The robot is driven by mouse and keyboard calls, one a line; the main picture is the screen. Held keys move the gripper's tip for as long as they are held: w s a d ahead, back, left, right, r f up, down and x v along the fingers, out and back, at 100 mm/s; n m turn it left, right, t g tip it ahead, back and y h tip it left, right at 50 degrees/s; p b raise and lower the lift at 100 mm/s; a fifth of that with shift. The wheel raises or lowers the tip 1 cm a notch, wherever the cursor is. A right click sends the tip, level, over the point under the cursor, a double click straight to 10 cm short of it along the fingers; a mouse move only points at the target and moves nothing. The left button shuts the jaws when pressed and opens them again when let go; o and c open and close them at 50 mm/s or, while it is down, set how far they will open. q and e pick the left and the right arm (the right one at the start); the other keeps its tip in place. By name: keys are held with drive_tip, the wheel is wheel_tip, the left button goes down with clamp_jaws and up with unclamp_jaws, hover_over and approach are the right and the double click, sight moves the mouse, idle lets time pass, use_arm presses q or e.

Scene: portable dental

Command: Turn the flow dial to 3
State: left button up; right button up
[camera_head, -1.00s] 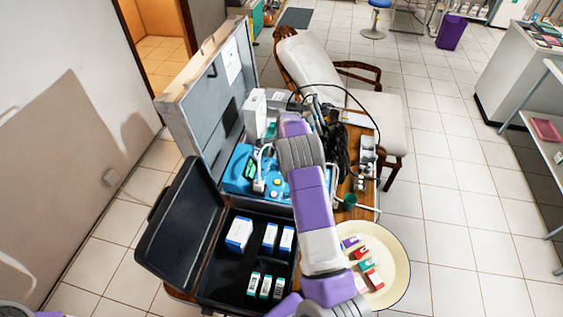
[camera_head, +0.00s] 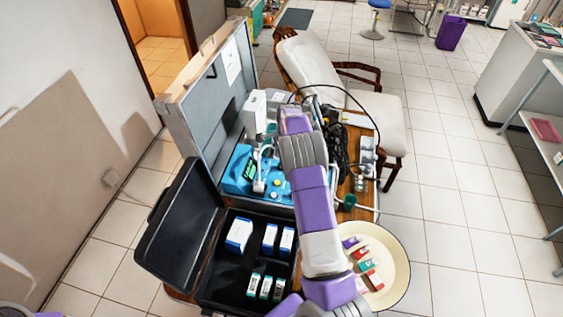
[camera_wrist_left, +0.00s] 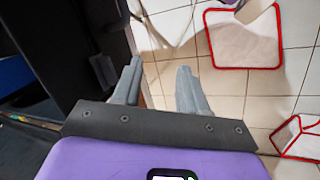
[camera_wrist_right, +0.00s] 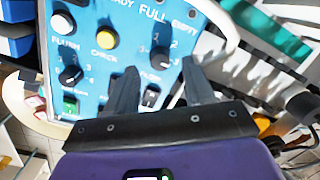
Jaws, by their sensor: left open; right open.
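The blue control panel (camera_head: 236,172) sits in the open grey case and is partly hidden by my right arm. In the right wrist view, the panel (camera_wrist_right: 103,60) carries a black dial (camera_wrist_right: 162,61) with numbers around it and another black dial (camera_wrist_right: 70,75) at left. The small labels are too blurred to tell surely which is the flow dial. My right gripper (camera_wrist_right: 160,72) is open, with its fingertips on either side of the right-hand dial's lower part in the picture; contact cannot be told. My left gripper (camera_wrist_left: 157,75) is open and empty, away from the panel.
A pale hose (camera_wrist_right: 222,30) curves beside the right finger. A black case (camera_head: 180,225) with boxes and a cream plate (camera_head: 398,255) are nearer me.

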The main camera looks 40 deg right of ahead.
drive_tip(key=r, duration=0.4)
drive_tip(key=shift+s+d+r, duration=0.15)
drive_tip(key=shift+s+r, duration=0.05)
drive_tip(key=shift+r, duration=0.15)
